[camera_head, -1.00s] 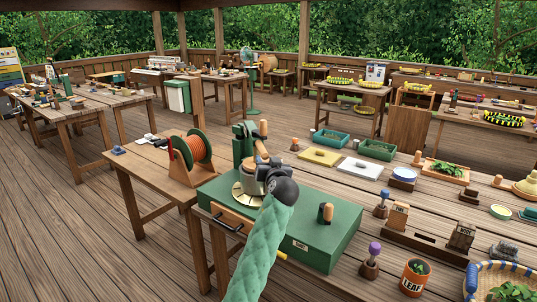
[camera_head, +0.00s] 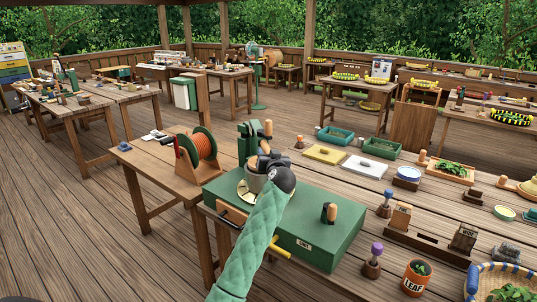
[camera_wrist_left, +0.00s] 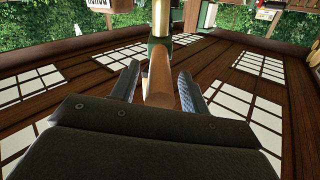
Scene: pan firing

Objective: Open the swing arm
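The green swing-arm machine (camera_head: 246,143) stands at the back of a green box (camera_head: 310,226) on the table, with an upright wooden handle (camera_head: 267,129) at its top. My left gripper (camera_head: 270,162) is right beside it, over a round metal part (camera_head: 246,191) that it partly hides. In the left wrist view, a wooden handle (camera_wrist_left: 160,75) lies between the two fingers of my left gripper (camera_wrist_left: 158,88), with narrow gaps beside it; the fingers look open around it. A green and brass part shows beyond the handle. My right gripper is not in view.
An orange spool (camera_head: 204,146) stands left of the machine. Trays, stamps and a leaf pot (camera_head: 416,277) occupy the table to the right.

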